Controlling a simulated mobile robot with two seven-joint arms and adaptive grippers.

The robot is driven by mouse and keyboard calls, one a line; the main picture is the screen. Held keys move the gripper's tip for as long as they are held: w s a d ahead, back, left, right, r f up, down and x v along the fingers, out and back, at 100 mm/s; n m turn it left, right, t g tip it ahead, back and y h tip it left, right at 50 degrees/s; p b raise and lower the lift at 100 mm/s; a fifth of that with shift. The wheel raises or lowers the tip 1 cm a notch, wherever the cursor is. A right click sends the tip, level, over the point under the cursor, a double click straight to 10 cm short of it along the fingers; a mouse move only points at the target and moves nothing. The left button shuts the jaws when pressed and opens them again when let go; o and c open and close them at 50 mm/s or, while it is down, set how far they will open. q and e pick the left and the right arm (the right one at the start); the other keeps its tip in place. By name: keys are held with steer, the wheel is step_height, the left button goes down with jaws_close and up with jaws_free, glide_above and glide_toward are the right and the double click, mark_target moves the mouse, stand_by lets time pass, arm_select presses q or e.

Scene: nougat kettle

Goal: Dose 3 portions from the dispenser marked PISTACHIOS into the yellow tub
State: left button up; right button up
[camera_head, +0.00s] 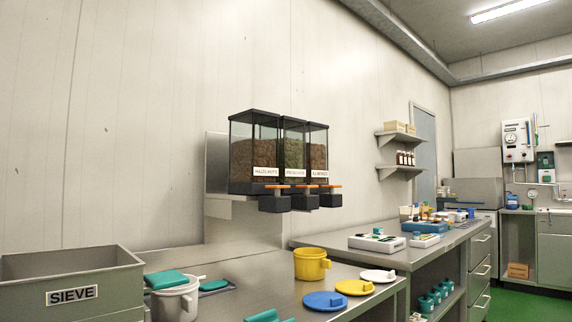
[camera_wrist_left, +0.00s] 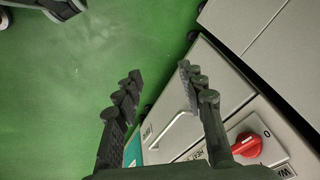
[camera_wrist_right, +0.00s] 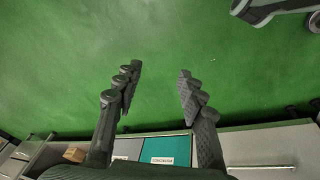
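Three clear dispensers hang on the wall in the head view, each with an orange handle and dark outlet. The middle one, with greenish contents, is the pistachio dispenser (camera_head: 293,150); its small label is hard to read. The hazelnut dispenser (camera_head: 254,150) is left of it and the almond dispenser (camera_head: 316,150) right. The yellow tub (camera_head: 310,265) stands upright on the steel table, below and slightly right of the dispensers; its inside is hidden. My left gripper (camera_wrist_left: 158,82) is open and empty above the green floor. My right gripper (camera_wrist_right: 158,80) is open and empty.
Blue (camera_head: 325,301), yellow (camera_head: 354,288) and white (camera_head: 378,275) lids lie right of the tub. A white pot (camera_head: 175,300) and a SIEVE bin (camera_head: 70,278) stand left. A red knob (camera_wrist_left: 246,145) is near my left gripper, on a cabinet.

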jaws_close()
stand_by(0.3)
stand_by(0.6)
stand_by(0.5)
